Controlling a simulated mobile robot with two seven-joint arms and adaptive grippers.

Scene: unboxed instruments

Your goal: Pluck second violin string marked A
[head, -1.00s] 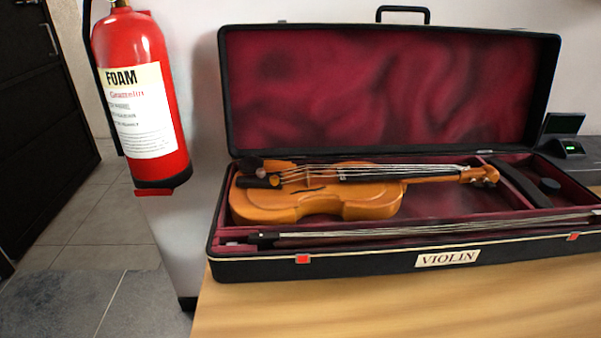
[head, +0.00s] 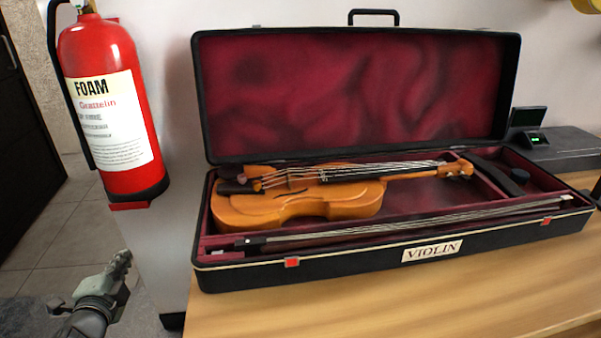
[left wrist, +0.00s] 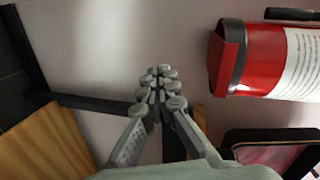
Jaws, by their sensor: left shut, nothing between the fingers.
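An orange-brown violin (head: 300,205) lies in the open violin case (head: 340,262) on the table. Its strings (head: 350,171) run from the tailpiece on the left to the scroll on the right; letter marks on them are too small to read. My left gripper (head: 123,262) is in the lower left of the head view, left of the case and apart from it. In the left wrist view its fingertips (left wrist: 158,82) are together with nothing between them. The violin is not in the wrist view. My right gripper is not in view.
A bow (head: 400,228) lies along the case's front. A red foam extinguisher (head: 112,105) hangs on the wall above my left gripper; its base also shows in the left wrist view (left wrist: 255,60). A dark device (head: 555,148) stands right of the case. The wooden table (head: 400,300) is clear in front.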

